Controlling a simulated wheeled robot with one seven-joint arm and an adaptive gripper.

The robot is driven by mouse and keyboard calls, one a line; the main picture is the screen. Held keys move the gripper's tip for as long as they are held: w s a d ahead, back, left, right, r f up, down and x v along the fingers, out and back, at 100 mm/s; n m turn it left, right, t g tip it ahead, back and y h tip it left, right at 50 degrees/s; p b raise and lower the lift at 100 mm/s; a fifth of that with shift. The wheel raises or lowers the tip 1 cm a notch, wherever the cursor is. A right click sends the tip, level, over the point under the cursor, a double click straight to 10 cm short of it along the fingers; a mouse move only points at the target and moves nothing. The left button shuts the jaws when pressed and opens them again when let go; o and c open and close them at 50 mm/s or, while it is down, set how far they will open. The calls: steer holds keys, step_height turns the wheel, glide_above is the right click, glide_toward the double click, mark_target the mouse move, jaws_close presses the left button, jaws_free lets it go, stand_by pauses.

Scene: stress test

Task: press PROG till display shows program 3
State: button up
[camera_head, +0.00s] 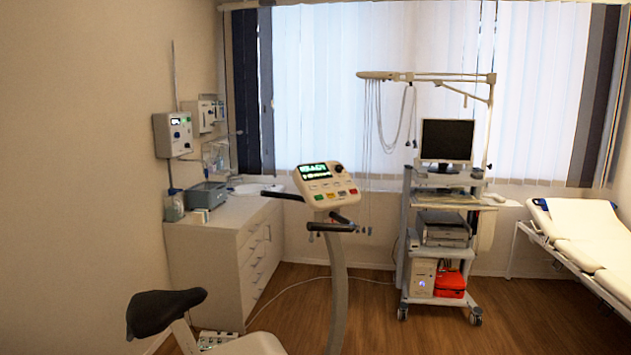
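An exercise bike console (325,186) stands upright on a pale post (339,290) in the middle of the head view. Its lit green display (314,170) shows text too small for me to read surely. Several coloured buttons, red, green and yellow among them, sit below the display, and a dark round knob (338,168) is at its right. I cannot read the button labels, so I cannot tell which is PROG. My gripper is not in view.
The bike's black saddle (166,311) and dark handlebars (331,226) are in front. A white cabinet (208,262) stands left, an equipment cart (437,245) with a monitor right, and a bed (585,244) far right. Wooden floor is clear between bike and cart, except for a cable.

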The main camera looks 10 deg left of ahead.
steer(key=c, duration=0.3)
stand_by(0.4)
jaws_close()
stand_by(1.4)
